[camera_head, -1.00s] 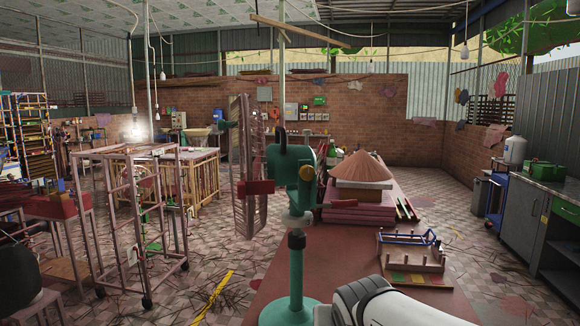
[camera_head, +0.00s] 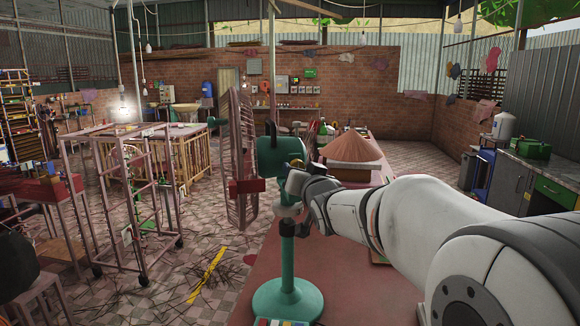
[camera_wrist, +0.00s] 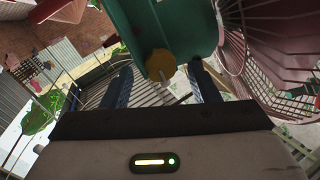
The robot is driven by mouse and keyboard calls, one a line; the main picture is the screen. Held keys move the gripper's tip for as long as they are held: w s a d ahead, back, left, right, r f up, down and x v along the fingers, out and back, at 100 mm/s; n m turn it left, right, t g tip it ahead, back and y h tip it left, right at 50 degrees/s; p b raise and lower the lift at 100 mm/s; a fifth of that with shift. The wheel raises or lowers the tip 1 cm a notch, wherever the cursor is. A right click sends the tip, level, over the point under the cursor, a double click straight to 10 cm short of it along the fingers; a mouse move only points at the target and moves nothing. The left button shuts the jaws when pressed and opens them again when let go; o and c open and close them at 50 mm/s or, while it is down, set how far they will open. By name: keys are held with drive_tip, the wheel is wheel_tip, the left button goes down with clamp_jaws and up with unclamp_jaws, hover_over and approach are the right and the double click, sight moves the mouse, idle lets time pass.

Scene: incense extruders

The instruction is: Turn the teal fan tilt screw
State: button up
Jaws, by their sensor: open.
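The teal fan (camera_head: 268,157) stands near the middle of the head view, with its reddish wire grille (camera_head: 238,140) facing left. In the wrist view its teal housing (camera_wrist: 170,25) fills the top middle. A yellow-orange tilt screw knob (camera_wrist: 160,64) sits at the housing's lower edge, with a thin pale shaft end. My gripper (camera_wrist: 161,72) is open, with one dark finger on each side of the knob and visible gaps on both sides. In the head view my gripper (camera_head: 298,180) is close beside the fan's right side, and the knob is largely hidden there.
A brown cone (camera_head: 352,146) stands beyond my wrist. Metal rack frames (camera_head: 110,200) stand at the left. A counter (camera_head: 540,175) is at the right.

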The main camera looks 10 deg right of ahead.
drive_tip(key=shift+w, duration=1.05)
drive_tip(key=shift+c, duration=0.5)
